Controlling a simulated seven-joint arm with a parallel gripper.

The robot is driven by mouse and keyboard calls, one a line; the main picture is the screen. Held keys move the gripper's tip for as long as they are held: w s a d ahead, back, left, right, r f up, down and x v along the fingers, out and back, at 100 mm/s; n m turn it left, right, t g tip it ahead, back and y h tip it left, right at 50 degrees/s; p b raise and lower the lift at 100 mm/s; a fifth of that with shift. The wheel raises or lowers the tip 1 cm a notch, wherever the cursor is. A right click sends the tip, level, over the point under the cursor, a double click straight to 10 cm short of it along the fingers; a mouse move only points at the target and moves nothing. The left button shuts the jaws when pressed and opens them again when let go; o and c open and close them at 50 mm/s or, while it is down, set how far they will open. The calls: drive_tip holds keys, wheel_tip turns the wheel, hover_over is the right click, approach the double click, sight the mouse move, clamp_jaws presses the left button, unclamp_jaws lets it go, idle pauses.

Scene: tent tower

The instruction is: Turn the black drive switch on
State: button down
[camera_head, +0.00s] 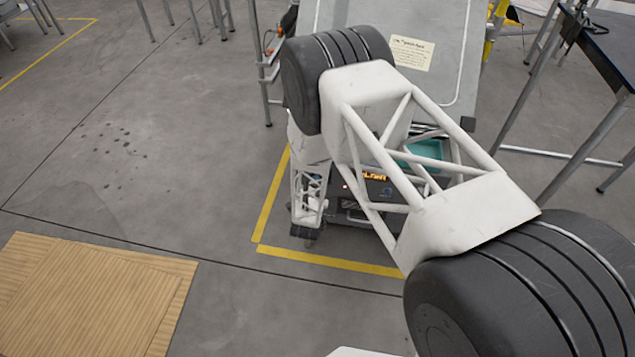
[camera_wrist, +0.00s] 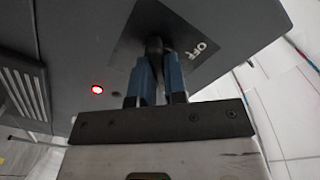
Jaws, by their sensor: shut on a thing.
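In the wrist view, the black drive switch (camera_wrist: 154,43) stands out from a dark plate on a grey panel. My gripper (camera_wrist: 158,62) has its two blue fingers on either side of the switch and is shut on it. The fingers hide much of the switch. White letters OFF (camera_wrist: 197,50) show to the right of it, tilted in the picture. A round red light (camera_wrist: 97,89) is lit on the panel to the left. In the head view, my arm covers much of the dark unit (camera_head: 352,215), and the switch cannot be made out there.
The unit has an orange lit display (camera_head: 375,177) and stands within yellow floor lines (camera_head: 330,261). A grey board with a paper label (camera_head: 411,53) rises behind it. A dark-topped table (camera_head: 612,45) stands at right. A wooden sheet (camera_head: 95,300) lies front left; the left floor is mostly clear.

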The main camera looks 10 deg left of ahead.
drive_tip(key=c, duration=1.2)
unclamp_jaws()
drive_tip(key=shift+o, duration=0.2)
drive_tip(key=s, duration=0.7)
drive_tip(key=shift+s, duration=0.4)
